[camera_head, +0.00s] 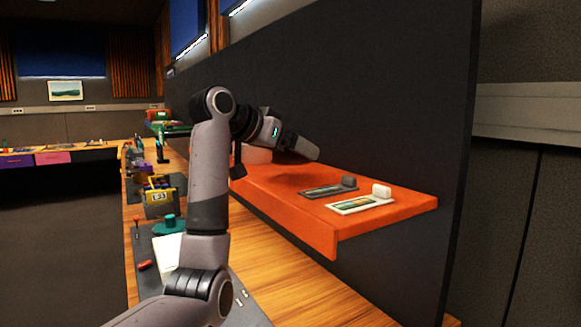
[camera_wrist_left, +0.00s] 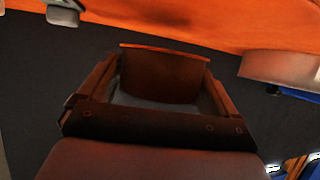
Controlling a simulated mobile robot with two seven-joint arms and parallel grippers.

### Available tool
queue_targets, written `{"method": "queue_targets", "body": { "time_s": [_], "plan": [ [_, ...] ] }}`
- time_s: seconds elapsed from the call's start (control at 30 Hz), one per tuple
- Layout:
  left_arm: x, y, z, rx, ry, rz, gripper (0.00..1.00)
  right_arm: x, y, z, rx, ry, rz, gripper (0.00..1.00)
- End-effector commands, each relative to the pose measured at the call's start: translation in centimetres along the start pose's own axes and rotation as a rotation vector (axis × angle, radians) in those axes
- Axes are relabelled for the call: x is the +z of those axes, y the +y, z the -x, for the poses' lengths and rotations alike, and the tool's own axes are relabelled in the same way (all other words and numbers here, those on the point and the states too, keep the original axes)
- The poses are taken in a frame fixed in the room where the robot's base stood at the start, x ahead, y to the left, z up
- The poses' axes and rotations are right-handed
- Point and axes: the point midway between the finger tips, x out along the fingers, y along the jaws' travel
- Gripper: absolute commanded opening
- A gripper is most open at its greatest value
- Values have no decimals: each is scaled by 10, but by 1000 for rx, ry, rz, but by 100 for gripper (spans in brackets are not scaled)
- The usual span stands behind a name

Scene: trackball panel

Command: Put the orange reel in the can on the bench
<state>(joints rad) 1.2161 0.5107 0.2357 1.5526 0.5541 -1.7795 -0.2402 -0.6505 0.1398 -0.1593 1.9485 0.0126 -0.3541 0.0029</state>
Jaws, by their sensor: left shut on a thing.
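My left gripper (camera_head: 302,147) is above the orange shelf (camera_head: 390,212), near the dark panel. In the left wrist view my left gripper (camera_wrist_left: 155,95) is shut on a shaded reddish-brown thing with a bright orange edge, which looks like the orange reel (camera_wrist_left: 165,75). The reel cannot be made out in the head view. A whitish round thing (camera_head: 257,155), perhaps the can, stands on the shelf behind the gripper and is partly hidden. A pale round-sided thing (camera_wrist_left: 280,68) at the right of the wrist view may be the same. My right gripper is not in view.
A tall dark panel (camera_head: 400,100) rises behind. A yellow carrier (camera_head: 158,195) and a teal piece (camera_head: 170,226) sit on the wooden worktop.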

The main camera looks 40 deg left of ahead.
Motion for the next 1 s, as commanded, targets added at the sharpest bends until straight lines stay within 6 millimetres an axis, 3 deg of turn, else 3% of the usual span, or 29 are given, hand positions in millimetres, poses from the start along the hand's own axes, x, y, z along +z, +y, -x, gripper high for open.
{"method": "queue_targets", "body": {
  "time_s": [0.27, 0.67, 0.7, 0.73, 1.0],
  "plan": [
    [30, 0, -15, 1, -2, 0, 59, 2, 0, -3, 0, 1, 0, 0],
    [35, 0, -17, 0, 0, -1, 59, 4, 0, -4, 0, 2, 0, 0],
    [35, 0, -17, 0, -1, -1, 95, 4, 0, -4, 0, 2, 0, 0],
    [34, 0, -17, 0, -1, -1, 100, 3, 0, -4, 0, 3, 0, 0],
    [32, 0, -15, 0, -1, 0, 100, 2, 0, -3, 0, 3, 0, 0]
  ]
}}
